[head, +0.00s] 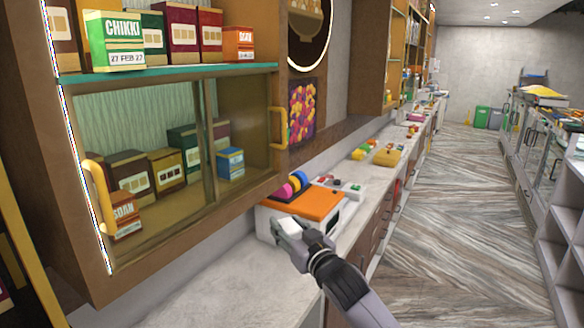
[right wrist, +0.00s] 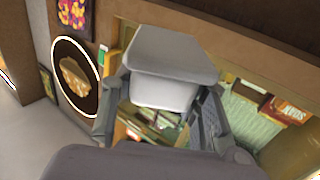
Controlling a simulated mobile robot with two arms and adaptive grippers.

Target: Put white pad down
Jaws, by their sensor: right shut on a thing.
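My right gripper (head: 287,232) reaches in from the lower right of the head view, shut on the white pad (head: 291,225). In the right wrist view the pad (right wrist: 168,70) looks like a pale grey-white block with rounded edges, between the two dark fingers. In the head view the gripper and pad are in front of the near side of an orange-topped white machine (head: 312,202) on the counter. I cannot tell whether the pad touches anything below it. My left gripper is not in view.
The pale counter (head: 235,288) is clear at the near left. Pink, blue and orange discs (head: 291,185) stand by the machine. A wall cabinet (head: 190,240) with sliding glass doors and sweet boxes overhangs the counter at left. A yellow item (head: 387,157) lies farther along. The aisle floor is open.

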